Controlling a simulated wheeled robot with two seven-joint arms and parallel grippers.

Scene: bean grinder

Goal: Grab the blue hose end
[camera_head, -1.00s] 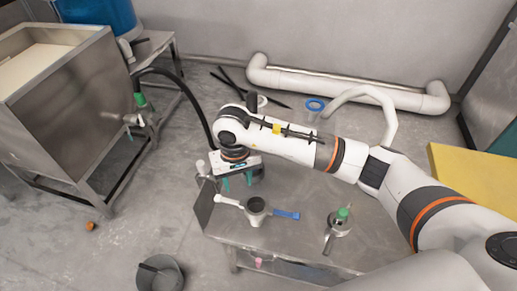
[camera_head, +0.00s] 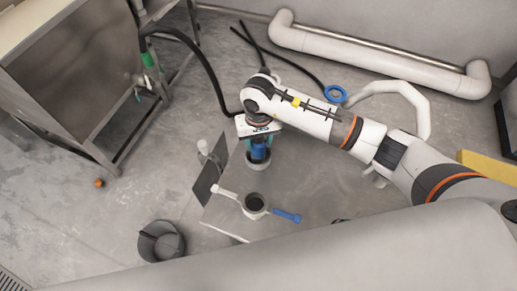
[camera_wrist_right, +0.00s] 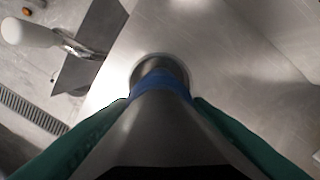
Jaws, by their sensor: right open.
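The blue hose end (camera_head: 259,151) shows under my right wrist in the head view, upright on or just above the metal table (camera_head: 300,180). In the right wrist view its blue band (camera_wrist_right: 160,83) circles a dark, smooth tube that runs toward the camera. My right gripper (camera_wrist_right: 161,100) is open, with its green fingers on either side of the tube just behind the band. Whether the fingers touch it I cannot tell. The wrist hides the top of the piece in the head view. My left gripper is out of view.
A dark cup with white and blue handles (camera_head: 254,203) sits on the table in front of the gripper. A black hose (camera_head: 205,65) runs to the metal cabinet at left. A blue ring (camera_head: 335,94) lies on the floor behind my arm. A dark bucket (camera_head: 161,242) stands lower left.

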